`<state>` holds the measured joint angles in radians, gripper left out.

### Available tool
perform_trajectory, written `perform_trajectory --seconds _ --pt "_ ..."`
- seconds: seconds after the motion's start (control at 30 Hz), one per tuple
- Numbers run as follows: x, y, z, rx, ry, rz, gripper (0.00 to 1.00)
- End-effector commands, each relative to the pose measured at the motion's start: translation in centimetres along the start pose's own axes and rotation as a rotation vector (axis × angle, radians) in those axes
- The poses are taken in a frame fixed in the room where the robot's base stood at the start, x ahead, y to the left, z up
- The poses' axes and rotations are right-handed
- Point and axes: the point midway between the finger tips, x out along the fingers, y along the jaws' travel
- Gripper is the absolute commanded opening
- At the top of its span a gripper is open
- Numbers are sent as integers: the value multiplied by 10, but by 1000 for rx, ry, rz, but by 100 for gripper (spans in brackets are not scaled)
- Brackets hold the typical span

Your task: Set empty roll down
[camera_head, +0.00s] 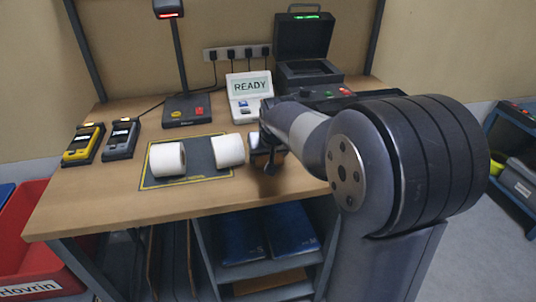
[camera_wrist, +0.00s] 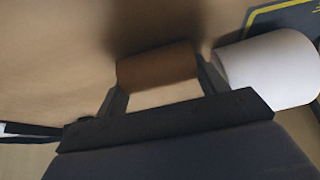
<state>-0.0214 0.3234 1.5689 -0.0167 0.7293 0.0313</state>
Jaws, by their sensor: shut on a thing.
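The empty roll (camera_wrist: 158,68) is a brown cardboard tube. In the wrist view it lies crosswise between the two dark fingers of my gripper (camera_wrist: 160,84), which is shut on it. The roll is close to the wooden tabletop, with a shadow beside it; I cannot tell whether it touches. In the head view my gripper (camera_head: 268,158) is over the table just right of the dark mat (camera_head: 198,176), and the roll is mostly hidden there. A white roll (camera_head: 228,151) lies on the mat's right part, close beside my gripper. Another white roll (camera_head: 167,160) lies on the left part.
Two handheld devices, yellow (camera_head: 83,144) and grey (camera_head: 121,139), lie at the table's left. A scanner stand (camera_head: 186,110), a READY display (camera_head: 249,94) and an open case (camera_head: 304,60) stand behind. Bare wood (camera_head: 200,203) runs along the front edge. A red bin (camera_head: 25,230) is lower left.

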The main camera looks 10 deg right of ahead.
Motion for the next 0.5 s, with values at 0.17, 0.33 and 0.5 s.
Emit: perform_trajectory --seconds 0.17,0.33,0.5 --pt "-1 0 -1 0 1 0 47" --pt "2 0 1 0 1 0 71" --pt "2 0 1 0 1 0 77"
